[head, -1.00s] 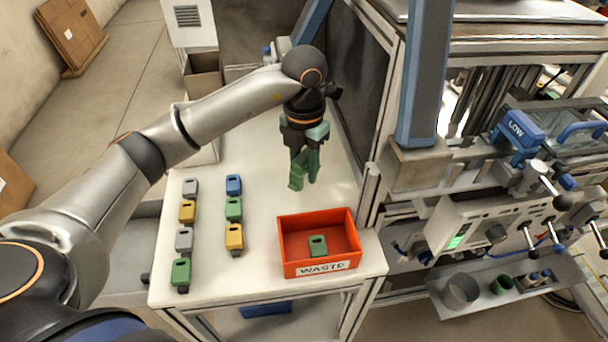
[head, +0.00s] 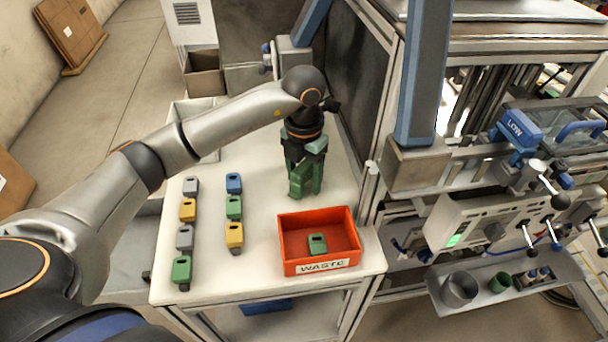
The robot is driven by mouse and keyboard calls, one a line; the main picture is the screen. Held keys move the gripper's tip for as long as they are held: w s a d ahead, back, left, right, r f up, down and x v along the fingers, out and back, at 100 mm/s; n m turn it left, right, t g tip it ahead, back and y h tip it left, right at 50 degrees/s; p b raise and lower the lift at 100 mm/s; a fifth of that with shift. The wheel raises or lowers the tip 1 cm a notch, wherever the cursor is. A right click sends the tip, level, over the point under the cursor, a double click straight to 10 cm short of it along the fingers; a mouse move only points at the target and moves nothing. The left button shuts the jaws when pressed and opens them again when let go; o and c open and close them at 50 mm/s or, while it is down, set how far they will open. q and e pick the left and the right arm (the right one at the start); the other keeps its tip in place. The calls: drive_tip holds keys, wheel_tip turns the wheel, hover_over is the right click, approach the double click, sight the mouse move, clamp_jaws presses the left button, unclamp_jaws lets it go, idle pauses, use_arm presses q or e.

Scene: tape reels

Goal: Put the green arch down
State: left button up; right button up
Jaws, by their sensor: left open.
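The green arch (head: 301,183) is at the far part of the white table, behind the orange-red WASTE bin. It appears to stand upright on the tabletop. My left gripper (head: 305,172) points down over it with its fingers open around it. The gripper partly hides the arch, so I cannot tell whether the fingers touch it. My right gripper is not in view.
The WASTE bin (head: 289,269) holds one green tag-like piece (head: 317,244). Several grey, yellow, blue and green pieces stand in two columns at the left, including a blue one (head: 233,183). A machine frame (head: 420,170) borders the table at right. The tabletop between is clear.

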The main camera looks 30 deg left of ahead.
sight(304, 166)
use_arm(q)
drive_tip(key=shift+r, duration=0.25)
wheel_tip(304, 166, up, 12)
drive_tip(key=shift+f, duration=0.1)
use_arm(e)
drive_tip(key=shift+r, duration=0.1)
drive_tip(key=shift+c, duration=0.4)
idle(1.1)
